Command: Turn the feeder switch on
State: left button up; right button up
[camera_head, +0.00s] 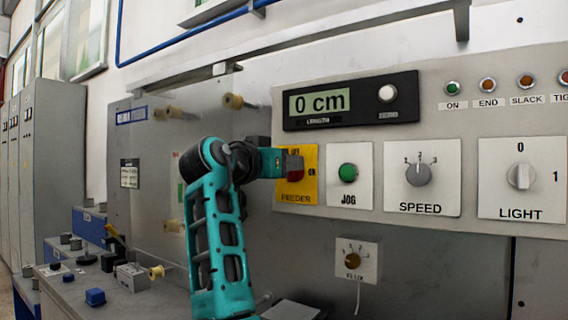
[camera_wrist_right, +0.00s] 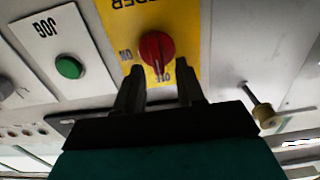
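The feeder switch is a red rotary knob (camera_wrist_right: 157,48) on a yellow plate (camera_head: 297,190) marked FEEDER, OFF and ON. In the right wrist view, which shows the plate upside down, the knob's pale mark points toward OFF. My right gripper (camera_head: 287,163) is in front of the plate in the head view and partly hides the knob. In the right wrist view its two dark fingers (camera_wrist_right: 160,75) are apart, with the knob ahead and between their tips. I see no clear contact. My left gripper is not in view.
Right of the plate are the green JOG button (camera_head: 347,172), the SPEED dial (camera_head: 418,174) and the LIGHT switch (camera_head: 521,176). The length display (camera_head: 320,103) reads 0 cm above. A smaller knob (camera_head: 352,259) sits below. Spools (camera_head: 236,101) stick out at left.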

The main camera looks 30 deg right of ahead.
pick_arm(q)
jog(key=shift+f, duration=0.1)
pick_arm(e)
grip_shut()
jog(key=shift+m, duration=0.3)
jog(key=m, duration=0.5)
jog(key=s+f+m+b, duration=0.1)
jog(key=m, duration=0.4)
jog(key=m+b, duration=0.1)
jog(key=m, duration=0.4)
jog(key=shift+s+d+f+m, duration=0.3)
jog(key=shift+s+d, duration=0.05)
jog(key=shift+s, duration=0.05)
jog(key=shift+f+m+b, duration=0.1)
jog(key=shift+m+b, duration=0.2)
jog(key=shift+m, duration=0.6)
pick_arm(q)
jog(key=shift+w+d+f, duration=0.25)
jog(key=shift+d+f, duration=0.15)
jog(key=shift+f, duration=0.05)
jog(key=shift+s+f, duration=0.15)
pick_arm(e)
grip_release()
